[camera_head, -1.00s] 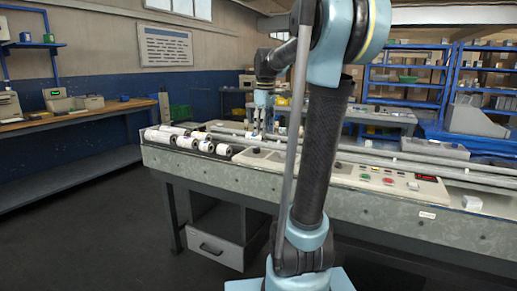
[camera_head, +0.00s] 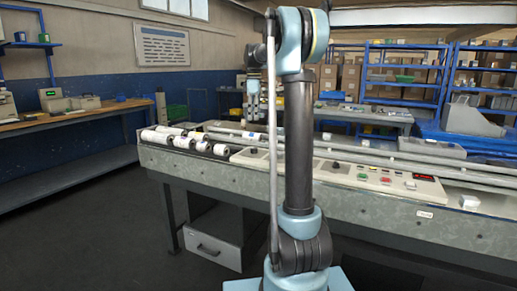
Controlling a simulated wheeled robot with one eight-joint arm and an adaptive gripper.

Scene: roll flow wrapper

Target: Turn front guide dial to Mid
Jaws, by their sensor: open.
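The pale control panel (camera_head: 345,176) runs along the front of the long wrapper machine. A small dark knob (camera_head: 336,165) shows on it right of my arm, and another dark knob (camera_head: 253,151) shows near its left end. I cannot tell which is the front guide dial, nor read any setting. My gripper (camera_head: 253,117) is open and points down above the left part of the machine. It looks empty and apart from the panel. My upright arm hides part of the panel.
White rolls (camera_head: 182,142) lie on the machine's left end, left of the panel. Red and green buttons (camera_head: 374,179) and a red display (camera_head: 425,178) are to the right. Long rails run behind the panel. A drawer (camera_head: 212,248) hangs below. Floor at the left is clear.

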